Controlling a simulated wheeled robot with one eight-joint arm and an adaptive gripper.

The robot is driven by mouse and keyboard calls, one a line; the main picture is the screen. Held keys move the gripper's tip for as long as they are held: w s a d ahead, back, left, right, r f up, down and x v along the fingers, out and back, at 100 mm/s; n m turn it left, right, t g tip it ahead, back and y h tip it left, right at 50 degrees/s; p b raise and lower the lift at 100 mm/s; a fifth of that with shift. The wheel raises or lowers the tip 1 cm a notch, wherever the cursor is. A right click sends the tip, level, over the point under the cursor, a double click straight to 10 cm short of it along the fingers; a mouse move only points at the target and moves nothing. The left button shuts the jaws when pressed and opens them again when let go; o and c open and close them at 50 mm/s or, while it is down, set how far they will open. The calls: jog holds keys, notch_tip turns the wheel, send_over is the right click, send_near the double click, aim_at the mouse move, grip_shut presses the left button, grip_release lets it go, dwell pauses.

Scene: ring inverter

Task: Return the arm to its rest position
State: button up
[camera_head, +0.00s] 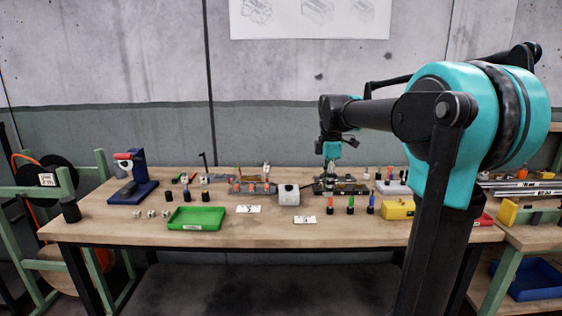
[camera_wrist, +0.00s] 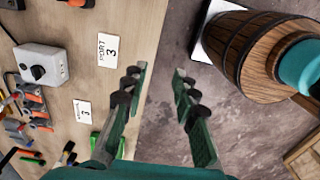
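My arm reaches in from the right in the camera_head view, over the workbench (camera_head: 270,232). My gripper (camera_head: 331,162) is small there, at the back of the bench above or beside a dark fixture (camera_head: 345,187); I cannot tell the gap. In the camera_wrist view my gripper (camera_wrist: 155,72) has its two fingers apart with nothing between them. Bench top and floor show beyond the fingers.
A grey box with a black knob (camera_head: 289,195), white cards (camera_head: 249,209), a green tray (camera_head: 196,218) and a yellow block (camera_head: 398,209) sit on the bench. Several small coloured pegs stand near the fixture. A blue stand (camera_head: 139,175) is at left. The bench's front strip is mostly clear.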

jog(key=s+d+f+m+t, duration=0.2)
jog(key=s+f+m, duration=0.7)
jog(key=s+f, duration=0.2)
jog(key=s+d+f+m+t, duration=0.2)
jog(key=s+f+m, duration=0.7)
jog(key=s+f, duration=0.2)
notch_tip(320, 180, down, 2)
jog(key=shift+s+d+f, duration=0.15)
jog(key=shift+s+d, duration=0.05)
jog(key=shift+s, duration=0.05)
